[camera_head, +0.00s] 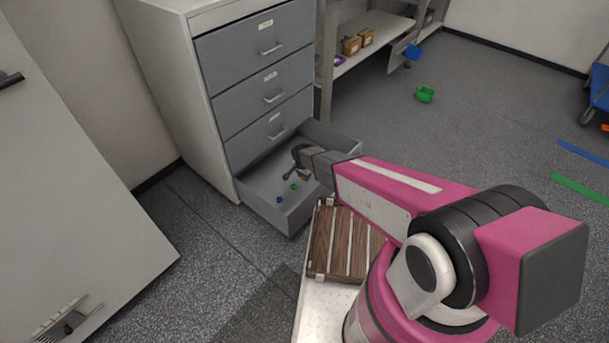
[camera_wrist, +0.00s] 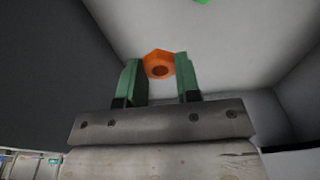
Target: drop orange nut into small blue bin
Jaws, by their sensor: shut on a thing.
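The orange nut (camera_wrist: 159,64) sits between the green fingertips of my gripper (camera_wrist: 160,78) in the wrist view. My gripper is shut on it. In the head view my gripper (camera_head: 298,165) is inside the open bottom drawer (camera_head: 268,205). A speck of orange shows beside it, too small to make out. A small blue bin (camera_head: 413,52) shows at the far top right, by the end of the shelf; what supports it is unclear.
A small blue piece (camera_head: 280,200) and a green piece (camera_head: 293,186) lie in the drawer; the green one shows at the wrist view's top edge. A green bin (camera_head: 425,94) stands on the floor. Shelving (camera_head: 365,60) holds brown boxes. Open floor lies right of the cabinet (camera_head: 255,85).

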